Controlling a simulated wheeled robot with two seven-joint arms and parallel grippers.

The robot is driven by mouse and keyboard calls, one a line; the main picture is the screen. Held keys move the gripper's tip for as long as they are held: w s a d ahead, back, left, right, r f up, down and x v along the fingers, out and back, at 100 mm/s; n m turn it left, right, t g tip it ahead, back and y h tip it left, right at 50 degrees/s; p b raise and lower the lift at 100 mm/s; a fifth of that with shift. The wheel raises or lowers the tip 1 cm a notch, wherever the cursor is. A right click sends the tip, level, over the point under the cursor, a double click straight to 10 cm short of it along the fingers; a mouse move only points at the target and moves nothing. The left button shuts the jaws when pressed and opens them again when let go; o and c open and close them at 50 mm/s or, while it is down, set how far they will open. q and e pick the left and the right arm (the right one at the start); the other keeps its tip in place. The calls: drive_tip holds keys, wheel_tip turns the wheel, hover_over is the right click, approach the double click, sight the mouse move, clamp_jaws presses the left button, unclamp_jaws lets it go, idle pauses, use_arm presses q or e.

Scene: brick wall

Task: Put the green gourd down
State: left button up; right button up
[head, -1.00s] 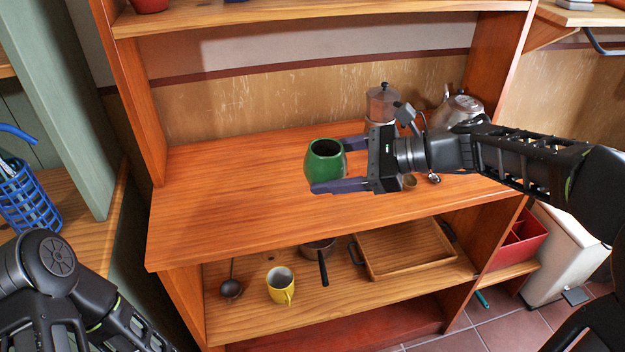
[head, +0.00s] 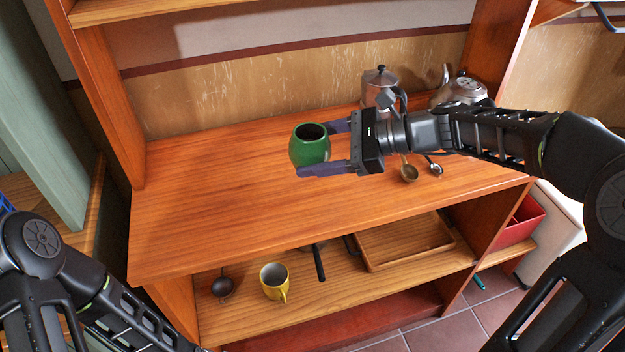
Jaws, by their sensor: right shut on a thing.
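The green gourd (head: 309,146) is a round, dark-mouthed cup, upright, over the middle of the wooden counter (head: 220,210). My right gripper (head: 325,149) comes in from the right and is shut on the gourd, one finger behind it and one at its front. I cannot tell whether the gourd's base touches the counter. My left arm shows at the lower left, but its gripper is not in view.
A moka pot (head: 380,84) and a metal kettle (head: 459,91) stand at the back right. Spoons (head: 409,172) lie near my right arm. The counter's left half is clear. The shelf below holds a yellow mug (head: 274,281), a ladle (head: 222,286) and a wooden tray (head: 405,241).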

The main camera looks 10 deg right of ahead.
sight(313, 190)
drive_tip(key=shift+f, duration=1.5)
drive_tip(key=shift+f+b, duration=0.3)
drive_tip(key=shift+f, duration=1.6)
drive_tip(key=shift+f, duration=0.1)
drive_tip(key=o, duration=1.6)
drive_tip(key=shift+f, duration=0.1)
drive_tip(key=shift+o, duration=0.2)
drive_tip(key=shift+r, duration=0.2)
drive_tip(key=shift+d+r, duration=0.1)
drive_tip(key=shift+d, duration=0.1)
drive_tip(key=v, duration=1.1)
drive_tip(key=shift+s+d+r, duration=0.15)
drive_tip(key=shift+d, duration=0.1)
